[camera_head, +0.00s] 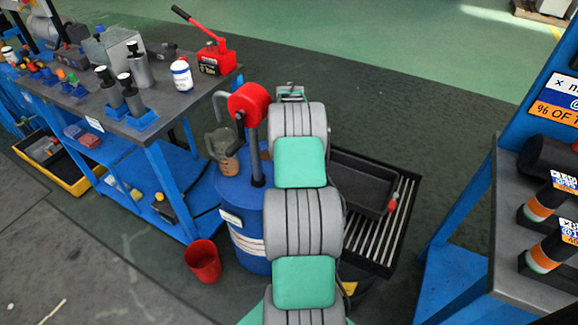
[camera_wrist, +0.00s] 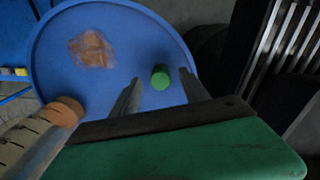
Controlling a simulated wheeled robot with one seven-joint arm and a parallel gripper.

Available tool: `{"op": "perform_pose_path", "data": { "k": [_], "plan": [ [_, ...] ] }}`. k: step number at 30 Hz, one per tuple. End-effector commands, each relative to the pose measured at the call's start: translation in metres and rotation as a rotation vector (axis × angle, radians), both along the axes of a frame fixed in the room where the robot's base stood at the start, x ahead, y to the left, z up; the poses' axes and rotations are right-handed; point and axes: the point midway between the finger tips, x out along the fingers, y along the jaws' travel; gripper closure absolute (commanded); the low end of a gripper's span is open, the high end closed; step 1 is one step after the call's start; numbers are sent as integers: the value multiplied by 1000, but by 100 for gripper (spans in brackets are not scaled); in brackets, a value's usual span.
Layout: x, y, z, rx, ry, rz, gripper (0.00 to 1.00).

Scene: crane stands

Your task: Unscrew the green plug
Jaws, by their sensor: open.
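The green plug (camera_wrist: 160,77) sits on the blue top of the drum (camera_wrist: 110,20) in the wrist view. My gripper (camera_wrist: 159,77) is open, with one grey finger on each side of the plug in the picture. I cannot tell how far the fingertips are above the plug or whether they touch it. In the head view the drum (camera_head: 240,195) stands partly behind my arm, which hides the plug and the gripper's fingers.
A pump with a red head (camera_head: 249,103) rises from the drum, beside a jug (camera_head: 224,152). A brownish patch (camera_wrist: 91,49) marks the drum top. A red bucket (camera_head: 203,261) stands left, a black tray (camera_head: 362,180) right. Workbenches flank both sides.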

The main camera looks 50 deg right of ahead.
Motion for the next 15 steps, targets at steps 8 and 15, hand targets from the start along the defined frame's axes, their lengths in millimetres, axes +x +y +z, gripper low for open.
{"op": "perform_pose_path", "data": {
  "k": [8, 15],
  "plan": [
    [-1, 0, -1, 1, 2, -1, 54],
    [-1, 0, -1, 1, 2, -76, 54]
  ]
}}
